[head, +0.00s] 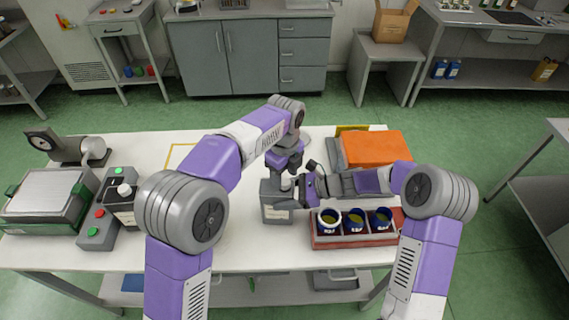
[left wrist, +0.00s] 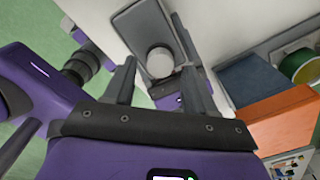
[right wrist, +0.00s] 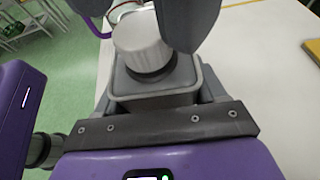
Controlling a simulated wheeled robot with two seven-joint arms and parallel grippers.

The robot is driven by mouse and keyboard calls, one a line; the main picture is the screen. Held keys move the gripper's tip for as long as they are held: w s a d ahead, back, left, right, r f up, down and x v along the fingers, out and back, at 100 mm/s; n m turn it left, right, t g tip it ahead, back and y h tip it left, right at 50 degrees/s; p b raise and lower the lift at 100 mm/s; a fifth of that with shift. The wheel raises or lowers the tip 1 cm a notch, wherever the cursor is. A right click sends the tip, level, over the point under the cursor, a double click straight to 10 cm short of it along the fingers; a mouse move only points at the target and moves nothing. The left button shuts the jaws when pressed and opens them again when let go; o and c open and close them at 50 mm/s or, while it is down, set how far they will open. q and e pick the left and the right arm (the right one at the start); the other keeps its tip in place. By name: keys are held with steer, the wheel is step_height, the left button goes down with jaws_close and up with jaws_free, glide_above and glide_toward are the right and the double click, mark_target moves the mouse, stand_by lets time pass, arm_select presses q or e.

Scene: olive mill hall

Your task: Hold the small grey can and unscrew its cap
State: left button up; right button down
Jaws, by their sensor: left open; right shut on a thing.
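The small grey can (head: 275,210) stands upright on the white table, with a pale label low on its front. Its pale round cap (head: 286,184) is on top; it also shows in the left wrist view (left wrist: 160,62) and in the right wrist view (right wrist: 142,40). My right gripper (head: 299,188) comes in from the right and is shut on the can's body. My left gripper (head: 286,172) points down from above. Its open fingers stand around the cap in the left wrist view, with a gap visible on the left side. The fingers partly hide the cap.
A red crate (head: 355,240) with several blue tins stands close to the right of the can. An orange-topped box (head: 375,148) is behind it. A button box (head: 97,232) and a scale (head: 45,195) are at the left. The table's middle left is clear.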

mark_target(285, 184)
arm_select(q)
steer(key=shift+f, duration=1.1)
